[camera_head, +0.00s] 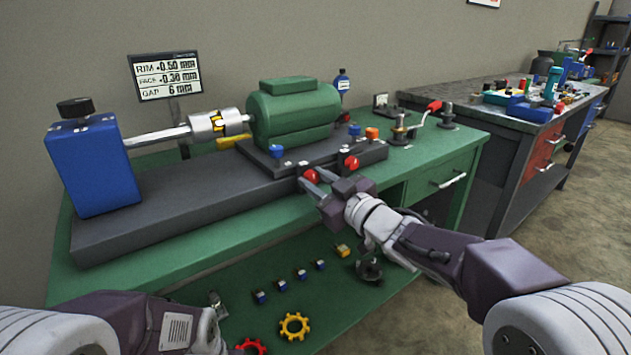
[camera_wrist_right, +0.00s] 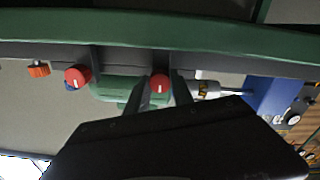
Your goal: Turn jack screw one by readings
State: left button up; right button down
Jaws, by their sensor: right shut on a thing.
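My right gripper (camera_head: 312,184) is shut on the left one of two red jack screw knobs (camera_head: 310,175), on the front of the dark motor base. In the right wrist view this red knob (camera_wrist_right: 160,85) sits between the two fingers, its white mark upright. The other red knob (camera_head: 351,163) is to the right on the same front face, free. The green motor (camera_head: 293,112) stands on the base, its shaft coupled to the blue block (camera_head: 94,166). The readout screen (camera_head: 166,76) shows RIM -0.50 mm, FACE -0.30 mm and GAP 6 mm. My left arm is at the lower left; its fingertips are not visible.
Blue knobs (camera_head: 277,151) stand on the motor base. The lower shelf holds gears (camera_head: 294,326) and several small blocks. A cluttered second bench stands at the back right.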

jog(key=n+b, duration=0.1)
jog(key=n, duration=0.3)
jog(key=shift+f+n+b, duration=0.1)
jog(key=shift+n+b, duration=0.3)
jog(key=n+b, duration=0.1)
jog(key=n, duration=0.2)
jog(key=shift+n+b, duration=0.3)
jog(key=n+b, duration=0.2)
jog(key=n, duration=0.2)
jog(key=shift+n+b, duration=0.5)
jog(key=shift+n, duration=1.1)
jog(key=c, duration=1.1)
grip_release()
